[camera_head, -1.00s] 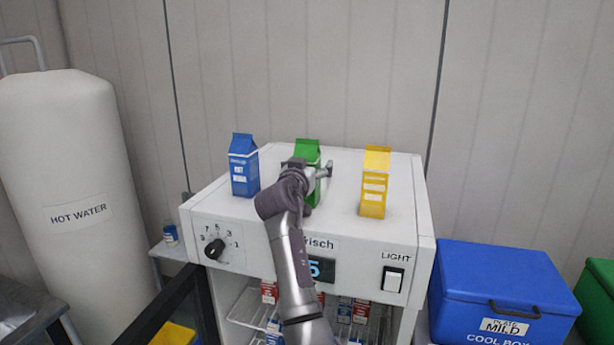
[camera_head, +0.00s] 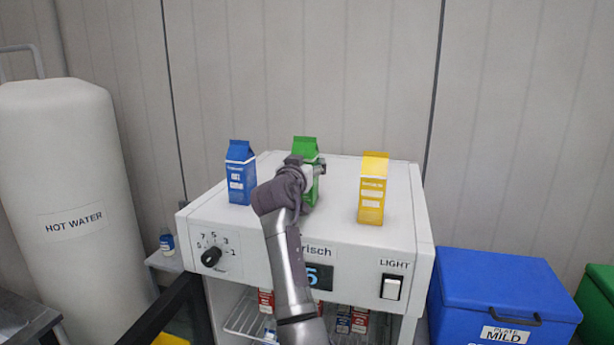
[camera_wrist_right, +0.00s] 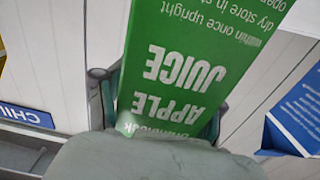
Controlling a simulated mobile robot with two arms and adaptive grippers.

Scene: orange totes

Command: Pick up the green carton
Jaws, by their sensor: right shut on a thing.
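The green carton (camera_head: 305,146) is above the top of the white fridge cabinet, between a blue carton and a yellow carton. My right gripper (camera_head: 308,168) is shut on the green carton, with a finger on each side. In the right wrist view the carton (camera_wrist_right: 185,75) fills the middle and its "APPLE JUICE" print appears upside down. The carton's lower part is hidden behind my gripper in the head view, so its base does not show. My left gripper is not in view.
A blue carton (camera_head: 241,173) stands left and a yellow carton (camera_head: 372,188) right on the cabinet top (camera_head: 340,222). A hot water tank (camera_head: 70,170) is at far left, a blue cool box (camera_head: 505,290) at right. A panelled wall rises close behind.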

